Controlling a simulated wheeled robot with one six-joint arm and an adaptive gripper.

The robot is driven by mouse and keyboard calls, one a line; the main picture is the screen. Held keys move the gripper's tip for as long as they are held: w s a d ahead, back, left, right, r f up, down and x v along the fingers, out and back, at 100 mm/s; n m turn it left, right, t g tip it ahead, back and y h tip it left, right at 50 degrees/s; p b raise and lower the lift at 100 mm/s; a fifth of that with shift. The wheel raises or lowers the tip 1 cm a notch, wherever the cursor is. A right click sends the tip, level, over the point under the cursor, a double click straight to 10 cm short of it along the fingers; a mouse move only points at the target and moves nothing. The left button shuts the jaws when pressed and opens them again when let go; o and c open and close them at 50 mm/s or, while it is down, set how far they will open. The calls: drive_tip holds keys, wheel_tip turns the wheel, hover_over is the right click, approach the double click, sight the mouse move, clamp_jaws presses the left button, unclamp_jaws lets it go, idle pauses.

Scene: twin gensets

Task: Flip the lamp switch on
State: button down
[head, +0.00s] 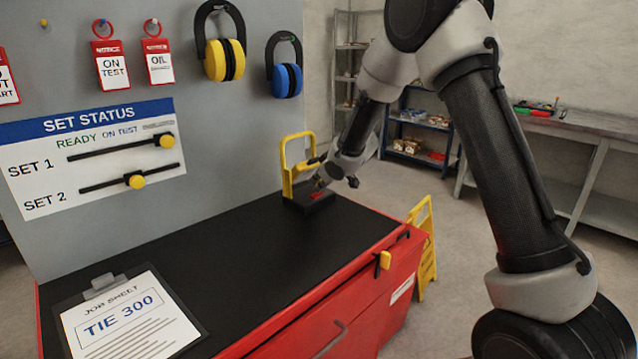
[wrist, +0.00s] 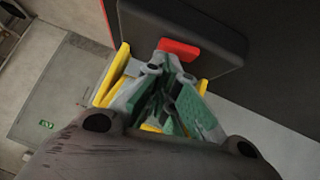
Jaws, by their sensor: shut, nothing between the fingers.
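A black box (head: 318,205) with a red switch piece (head: 318,196) on it sits at the far right end of the black bench top. A yellow frame (head: 285,163) stands upright at the box. My gripper (head: 322,183) is over the box, close to the red piece. In the wrist view the red piece (wrist: 180,48) shows just beyond my shut, empty fingertips (wrist: 163,72), on the dark box (wrist: 200,28). Parts of the yellow frame (wrist: 113,75) show behind the fingers. I cannot tell whether the fingertips touch the red piece, or its tilt.
The red cabinet (head: 340,300) bears the black bench top (head: 215,245), with a job sheet clipboard (head: 130,320) at its near end. A grey board (head: 200,120) with status sliders, tags and ear defenders stands behind. A yellow floor sign (head: 423,250) stands beyond the cabinet's right end.

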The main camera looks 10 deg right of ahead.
drive_tip(key=shift+w+d+f, duration=0.1)
drive_tip(key=shift+d+f, duration=0.1)
drive_tip(key=shift+f, duration=0.2)
drive_tip(key=shift+a, duration=0.1)
drive_tip(key=shift+s+a+r, duration=0.1)
drive_tip(key=shift+s+a, duration=0.4)
drive_tip(key=shift+a, duration=0.1)
